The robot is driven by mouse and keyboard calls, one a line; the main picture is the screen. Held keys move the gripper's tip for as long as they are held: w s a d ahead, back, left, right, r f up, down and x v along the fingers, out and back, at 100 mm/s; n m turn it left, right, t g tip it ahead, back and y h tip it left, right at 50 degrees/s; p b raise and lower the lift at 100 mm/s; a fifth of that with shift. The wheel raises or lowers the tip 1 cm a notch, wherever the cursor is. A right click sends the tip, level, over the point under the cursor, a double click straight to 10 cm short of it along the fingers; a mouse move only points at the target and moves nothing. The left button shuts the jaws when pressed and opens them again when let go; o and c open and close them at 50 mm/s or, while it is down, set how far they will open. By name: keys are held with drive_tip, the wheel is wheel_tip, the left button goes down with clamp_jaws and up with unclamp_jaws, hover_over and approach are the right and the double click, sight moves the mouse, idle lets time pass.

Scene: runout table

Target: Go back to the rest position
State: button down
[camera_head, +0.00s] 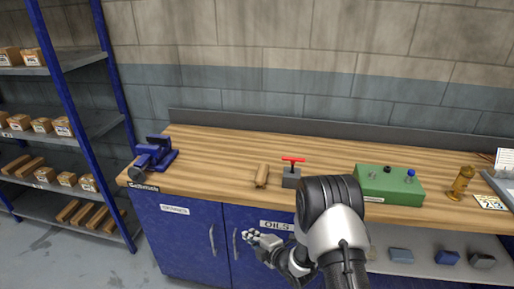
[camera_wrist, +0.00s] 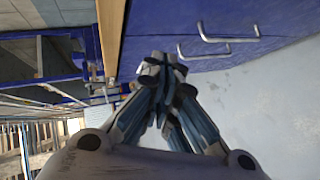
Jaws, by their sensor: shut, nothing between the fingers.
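My gripper (camera_head: 251,239) is low in front of the blue cabinet doors, below the front edge of the wooden workbench (camera_head: 225,170) in the head view. In the wrist view my gripper (camera_wrist: 160,68) has its fingertips together, with nothing between them. The cabinet doors and their metal handles (camera_wrist: 215,42) lie beyond the fingertips in that view. I cannot tell the exact distance from the fingers to the doors. My arm rises in front of the bench and hides part of its front edge.
On the bench are a blue vise (camera_head: 155,154), a wooden piece (camera_head: 262,175), a grey block with a red T-handle (camera_head: 291,178), a green box (camera_head: 388,187) and a brass object (camera_head: 461,183). A blue-framed shelf (camera_head: 68,110) stands left. Grey floor (camera_head: 110,264) is clear at lower left.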

drive_tip(key=w+d+r+m+h, duration=0.1)
drive_tip(key=d+r+m+h, duration=0.2)
drive_tip(key=r, duration=0.5)
drive_tip(key=d+r+m+h, duration=0.2)
drive_tip(key=d+r+m, duration=0.1)
drive_tip(key=d+r, duration=0.3)
drive_tip(key=s+d+r+m+g+h, duration=0.2)
drive_tip(key=s+d+r+m, duration=0.3)
drive_tip(key=r, duration=0.5)
drive_tip(key=s+d+r+m+g+h, duration=0.1)
drive_tip(key=s+d+r+m, duration=0.15)
drive_tip(key=s, duration=0.55)
drive_tip(key=s+d+r+m+g+h, duration=0.1)
drive_tip(key=s+r+m, duration=0.3)
drive_tip(key=s, duration=0.4)
drive_tip(key=s+a+m+g, duration=0.1)
drive_tip(key=s+m, duration=0.5)
drive_tip(key=s, duration=1.1)
drive_tip(key=shift+s+a+r+g+y, duration=0.2)
drive_tip(key=shift+r+g+y, duration=0.25)
drive_tip(key=shift+g, duration=0.25)
